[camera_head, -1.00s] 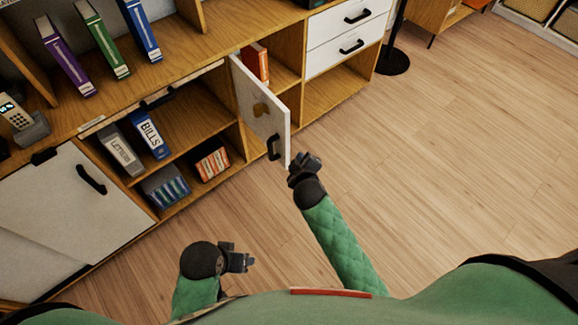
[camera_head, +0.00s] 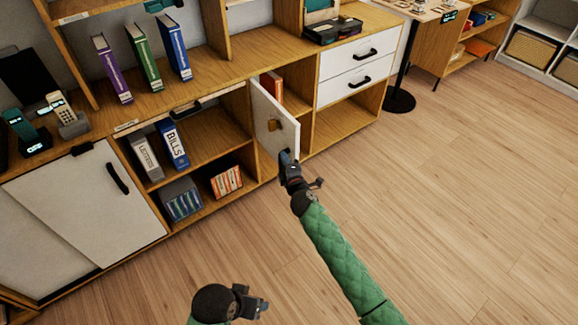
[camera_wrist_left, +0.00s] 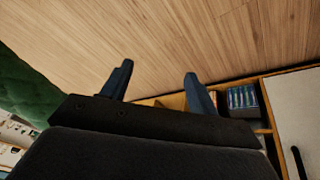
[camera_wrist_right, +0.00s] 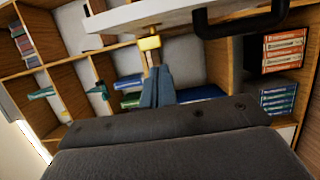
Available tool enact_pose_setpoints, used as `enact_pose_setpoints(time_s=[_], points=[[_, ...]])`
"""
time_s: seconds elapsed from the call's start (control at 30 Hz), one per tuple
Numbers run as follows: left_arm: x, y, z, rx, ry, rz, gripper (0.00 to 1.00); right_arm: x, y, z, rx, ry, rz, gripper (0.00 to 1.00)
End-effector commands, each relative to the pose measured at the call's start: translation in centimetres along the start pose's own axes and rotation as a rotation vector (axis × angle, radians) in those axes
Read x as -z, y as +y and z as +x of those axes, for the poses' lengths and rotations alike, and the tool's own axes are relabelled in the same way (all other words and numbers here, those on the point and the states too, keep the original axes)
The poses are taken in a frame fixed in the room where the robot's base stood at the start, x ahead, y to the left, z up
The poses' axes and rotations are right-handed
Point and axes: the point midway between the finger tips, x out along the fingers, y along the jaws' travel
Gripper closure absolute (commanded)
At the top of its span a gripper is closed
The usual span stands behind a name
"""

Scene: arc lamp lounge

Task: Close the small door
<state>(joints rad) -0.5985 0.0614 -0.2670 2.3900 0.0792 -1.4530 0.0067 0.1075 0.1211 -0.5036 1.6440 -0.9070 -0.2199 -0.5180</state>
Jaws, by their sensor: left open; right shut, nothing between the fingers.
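The small white door (camera_head: 271,117) stands open, swung out from the wooden cabinet between the shelf with binders and the white drawers. In the right wrist view the door (camera_wrist_right: 150,14) runs across the top, with its black handle (camera_wrist_right: 240,22) at the upper right and a brass-coloured piece (camera_wrist_right: 149,44) under its edge. My right gripper (camera_head: 288,160) is shut and empty, at the lower outer edge of the door by its handle. Whether it touches the door is hard to tell. My left gripper (camera_head: 262,303) is open and empty, low above the floor; its spread fingers show in the left wrist view (camera_wrist_left: 158,88).
Binders (camera_head: 172,144) and boxed files (camera_head: 181,199) fill the shelf left of the door. A white panel with a black handle (camera_head: 118,178) is further left. White drawers (camera_head: 358,67) are to the right. The wooden floor (camera_head: 440,200) is clear.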

Motion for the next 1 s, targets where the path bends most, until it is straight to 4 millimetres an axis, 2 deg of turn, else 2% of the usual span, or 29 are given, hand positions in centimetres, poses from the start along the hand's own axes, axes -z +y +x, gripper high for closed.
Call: enact_pose_setpoints(time_s=[0.23,0.4,0.53,1.0], points=[[-0.7,-0.8,-0.7,0.018,-0.032,-0.012,0.4,0.1,0.1,4.5,0.0,0.0,0.003,1.0],[-1.0,-1.1,-1.7,0.031,-0.059,-0.016,0.4,-2.4,0.1,4.8,0.002,-0.001,0.0,1.0],[-0.8,-1.2,-2.5,0.035,-0.062,-0.017,0.4,-3.4,0.0,5.0,0.001,0.0,0.001,1.0],[-0.8,-1.5,-2.5,0.041,-0.069,-0.019,0.4,-3.9,-0.1,5.1,0.0,0.0,0.002,1.0]])
